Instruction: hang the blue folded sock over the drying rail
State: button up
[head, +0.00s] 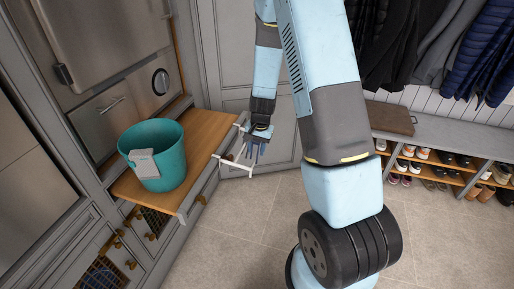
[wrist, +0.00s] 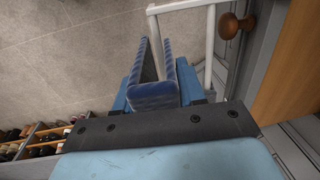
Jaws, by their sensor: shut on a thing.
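The blue folded sock (wrist: 153,92) is held between the light blue fingers of my gripper (wrist: 154,98), which is shut on it. Its two flaps point away from the gripper, spread in a narrow V. In the head view the sock (head: 254,146) shows small below my gripper (head: 259,138). The white drying rail (head: 234,165) sticks out from the cabinet front beside it. In the wrist view the rail (wrist: 209,50) has a bar that appears to run between the two flaps. I cannot tell whether sock and rail touch.
A teal bucket (head: 157,155) with a grey tag stands on the wooden counter (head: 205,134) left of the rail. A wooden knob (wrist: 229,26) is close to the rail. A shoe bench (head: 450,140) is at the right. The tiled floor (head: 240,225) is clear.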

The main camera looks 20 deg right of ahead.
notch_tip(320, 180, down, 10)
jog(key=shift+r, duration=0.2)
dwell(2.4)
jog(key=o, duration=1.1)
jog(key=r, duration=0.9)
jog(key=s+d+r, duration=0.1)
jog(key=r, duration=0.3)
jog(key=shift+r, duration=0.25)
